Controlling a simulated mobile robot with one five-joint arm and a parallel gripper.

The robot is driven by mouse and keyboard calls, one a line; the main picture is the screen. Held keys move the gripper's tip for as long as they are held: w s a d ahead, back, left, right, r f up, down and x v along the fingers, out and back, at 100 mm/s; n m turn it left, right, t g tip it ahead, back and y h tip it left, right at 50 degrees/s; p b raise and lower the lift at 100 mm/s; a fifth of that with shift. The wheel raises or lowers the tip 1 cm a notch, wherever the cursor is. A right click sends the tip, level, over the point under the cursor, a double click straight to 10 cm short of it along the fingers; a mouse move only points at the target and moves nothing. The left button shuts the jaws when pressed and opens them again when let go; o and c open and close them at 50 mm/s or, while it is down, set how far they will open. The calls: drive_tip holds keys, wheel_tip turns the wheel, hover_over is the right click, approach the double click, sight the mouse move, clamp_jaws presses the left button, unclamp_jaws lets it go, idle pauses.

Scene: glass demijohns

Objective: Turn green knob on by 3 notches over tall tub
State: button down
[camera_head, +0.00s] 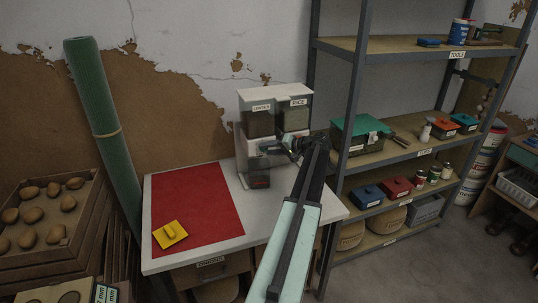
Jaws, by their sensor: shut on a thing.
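A two-bin dispenser (262,120) stands at the back of the white table. Its left bin is labelled LENTILS and its right bin RICE. My gripper (272,147) reaches the front of the dispenser, below the bins. It is shut on the green knob, which is mostly hidden by the jaws and too small to read its setting. A clear tub (256,170) with a dark lower part and a small red mark stands under the dispenser's left side. Its full height is hard to judge, and my arm hides what stands under the right side.
A red mat (198,205) with a yellow block-like item (170,235) covers the table's left part. A metal shelf (345,120) with boxes and cans stands close on the right. A green roll (103,130) leans at the left, by crates of potatoes (45,205).

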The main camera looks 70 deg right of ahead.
drive_tip(key=shift+f, duration=0.15)
idle(0.5)
drive_tip(key=c, duration=0.9)
unclamp_jaws()
drive_tip(key=p+v, duration=0.2)
drive_tip(key=v, duration=0.5)
drive_tip(key=shift+s, duration=0.45)
